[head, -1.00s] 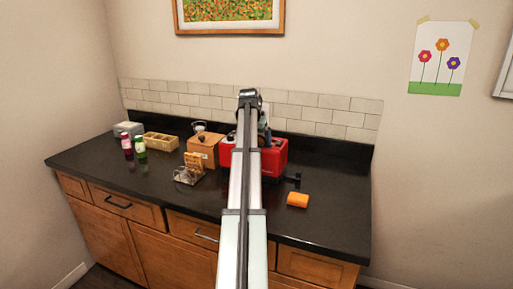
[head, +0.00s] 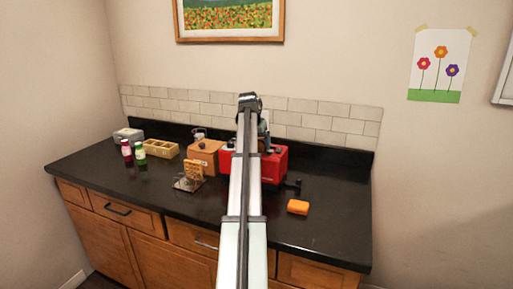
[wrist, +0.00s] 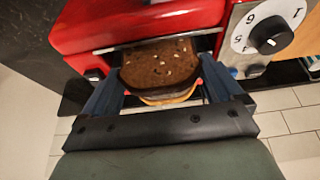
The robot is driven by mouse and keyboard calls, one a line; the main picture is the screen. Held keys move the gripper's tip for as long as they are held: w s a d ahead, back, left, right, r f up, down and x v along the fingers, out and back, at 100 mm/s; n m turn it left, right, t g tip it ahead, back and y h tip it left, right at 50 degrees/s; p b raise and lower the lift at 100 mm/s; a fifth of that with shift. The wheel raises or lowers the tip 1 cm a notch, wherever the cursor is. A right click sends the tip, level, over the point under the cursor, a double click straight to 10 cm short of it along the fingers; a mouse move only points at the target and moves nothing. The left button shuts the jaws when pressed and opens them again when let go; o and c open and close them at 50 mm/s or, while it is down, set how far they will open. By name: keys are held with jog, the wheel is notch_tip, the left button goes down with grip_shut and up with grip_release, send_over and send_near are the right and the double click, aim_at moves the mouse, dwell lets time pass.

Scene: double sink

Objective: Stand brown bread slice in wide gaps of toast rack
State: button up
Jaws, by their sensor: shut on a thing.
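The brown bread slice (wrist: 160,62), dark with pale seeds, shows in the wrist view at the opening of the red toaster (wrist: 150,22). My gripper (wrist: 160,82) has its blue fingers on either side of the slice and is shut on it. A lighter bread edge (wrist: 168,98) shows just below it, between the fingers. The toast rack (head: 187,184) stands on the counter left of the toaster in the head view. A golden waffle-like slice (head: 193,170) stands in it. The rack's gaps are too small to make out. My arm hides the brown slice in the head view.
A brown box (head: 204,157) stands between rack and toaster (head: 272,166). Bottles (head: 140,150) and a yellow compartment tray (head: 161,149) stand further left. An orange block (head: 298,207) lies at right. The dark counter (head: 130,190) is clear in front of the bottles.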

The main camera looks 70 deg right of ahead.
notch_tip(320, 180, up, 8)
jog(key=shift+w+r, duration=0.1)
jog(key=w+a+f, duration=0.3)
jog(key=w+a, duration=0.2)
jog(key=w, duration=0.4)
jog(key=w+a+f, duration=0.3)
jog(key=w+a, duration=0.3)
jog(key=w, duration=0.3)
jog(key=w+a+f, duration=0.3)
jog(key=w+a, duration=0.2)
jog(key=w, duration=0.4)
jog(key=shift+s+f, duration=0.15)
jog(key=shift+f, duration=2)
jog(key=shift+s+f, duration=0.1)
jog(key=shift+f, duration=2.05)
jog(key=o, duration=0.5)
jog(key=shift+c, duration=0.2)
jog(key=shift+r, duration=0.1)
